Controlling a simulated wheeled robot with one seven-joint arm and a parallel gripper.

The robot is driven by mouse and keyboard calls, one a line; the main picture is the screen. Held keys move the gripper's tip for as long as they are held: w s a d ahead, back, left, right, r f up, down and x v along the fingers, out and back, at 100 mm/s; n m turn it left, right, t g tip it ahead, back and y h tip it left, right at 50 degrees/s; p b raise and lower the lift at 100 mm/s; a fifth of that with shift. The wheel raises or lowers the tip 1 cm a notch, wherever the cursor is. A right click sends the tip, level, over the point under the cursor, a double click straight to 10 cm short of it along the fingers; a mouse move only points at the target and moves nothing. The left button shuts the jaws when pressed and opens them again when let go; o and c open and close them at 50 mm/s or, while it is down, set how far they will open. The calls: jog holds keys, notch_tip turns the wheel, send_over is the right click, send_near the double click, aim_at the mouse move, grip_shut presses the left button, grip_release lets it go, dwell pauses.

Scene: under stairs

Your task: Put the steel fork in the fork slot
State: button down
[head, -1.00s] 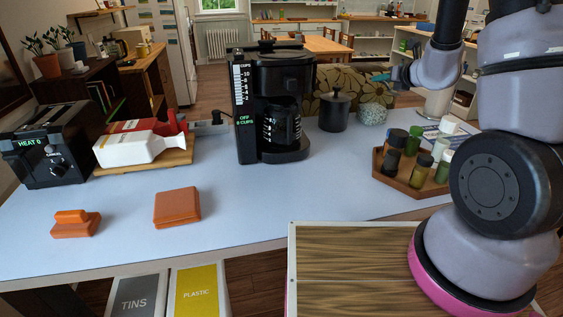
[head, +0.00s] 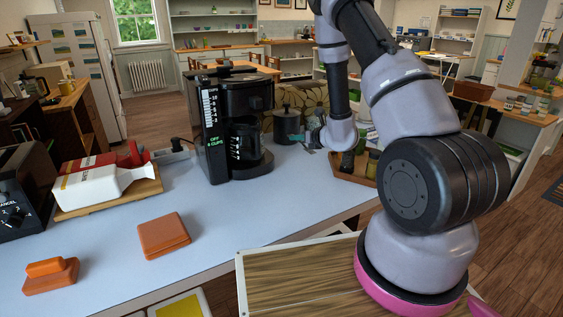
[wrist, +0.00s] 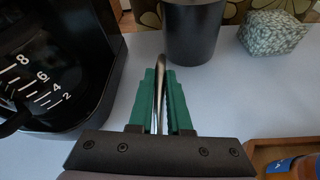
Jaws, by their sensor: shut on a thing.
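My gripper (wrist: 158,100), with green fingers, is shut on a thin shiny steel piece, the steel fork (wrist: 159,68), held upright in the picture between the fingers. Its tines cannot be made out. In the head view my gripper (head: 312,141) is small and partly hidden, over the counter between the coffee maker and the hexagonal wooden tray. The fork cannot be made out there. I cannot pick out a fork slot in either view.
A black coffee maker (head: 228,100) stands left of my gripper. A dark lidded canister (head: 287,126) is just beyond it. The wooden tray (head: 350,179) with bottles is on the right. The front middle counter (head: 225,215) is clear beside an orange block (head: 163,236).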

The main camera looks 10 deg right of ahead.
aim_at(297, 159)
jog(key=shift+f, duration=3.15)
jog(key=shift+f, duration=0.2)
jog(key=c, duration=0.9)
grip_release()
jog(key=shift+o, duration=0.2)
